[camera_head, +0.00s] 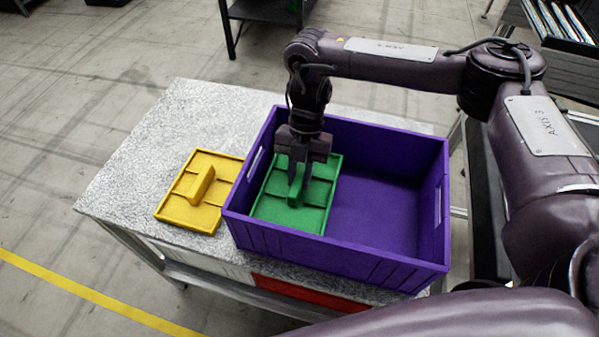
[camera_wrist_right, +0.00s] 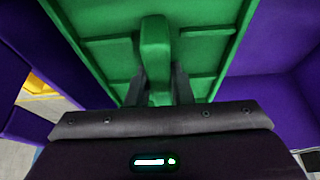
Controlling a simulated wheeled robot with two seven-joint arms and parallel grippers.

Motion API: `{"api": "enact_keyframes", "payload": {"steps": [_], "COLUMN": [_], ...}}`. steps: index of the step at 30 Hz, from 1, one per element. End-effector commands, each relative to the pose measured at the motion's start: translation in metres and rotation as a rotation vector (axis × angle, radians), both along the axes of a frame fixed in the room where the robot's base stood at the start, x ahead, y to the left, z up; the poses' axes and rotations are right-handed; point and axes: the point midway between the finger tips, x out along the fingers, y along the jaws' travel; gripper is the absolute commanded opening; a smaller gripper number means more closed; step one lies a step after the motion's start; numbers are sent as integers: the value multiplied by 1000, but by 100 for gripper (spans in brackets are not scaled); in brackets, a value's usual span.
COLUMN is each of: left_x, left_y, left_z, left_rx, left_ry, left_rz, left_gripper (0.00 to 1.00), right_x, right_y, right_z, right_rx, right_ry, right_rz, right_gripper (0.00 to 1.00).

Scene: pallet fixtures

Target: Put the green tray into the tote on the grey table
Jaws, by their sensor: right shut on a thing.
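The purple tote (camera_head: 340,265) stands on the grey speckled table (camera_head: 130,170). The green tray (camera_head: 275,210) is inside the tote, in its left part. I cannot tell whether it touches the tote floor. My right gripper (camera_head: 298,182) reaches down into the tote and is shut on the tray's upright handle. In the right wrist view the green tray (camera_wrist_right: 108,60) fills the upper middle, with its handle between the fingers of my right gripper (camera_wrist_right: 160,92). Purple tote walls (camera_wrist_right: 275,60) show on both sides. My left gripper is not in view.
A yellow tray (camera_head: 185,210) with an upright handle lies on the table, just left of the tote. The right part of the tote floor is empty. The table's left end is clear. Dark racks (camera_head: 265,12) stand beyond the table.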

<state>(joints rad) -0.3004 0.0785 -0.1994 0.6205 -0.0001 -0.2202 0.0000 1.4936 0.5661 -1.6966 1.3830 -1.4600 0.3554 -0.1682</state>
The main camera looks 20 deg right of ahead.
Motion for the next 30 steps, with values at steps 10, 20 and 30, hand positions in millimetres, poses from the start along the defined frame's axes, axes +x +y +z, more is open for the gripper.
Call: {"api": "enact_keyframes", "payload": {"steps": [10,20,30], "left_x": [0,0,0], "left_y": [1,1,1], "left_z": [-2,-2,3], "left_rx": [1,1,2], "left_ry": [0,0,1], "left_rz": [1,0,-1], "left_gripper": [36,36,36], "right_x": [0,0,8], "right_y": [0,0,-4], "right_z": [-6,-6,27], "right_rx": [-1,-1,-2], "right_ry": [-1,-1,-7], "right_rz": [0,0,0], "right_gripper": [26,42,42]}}
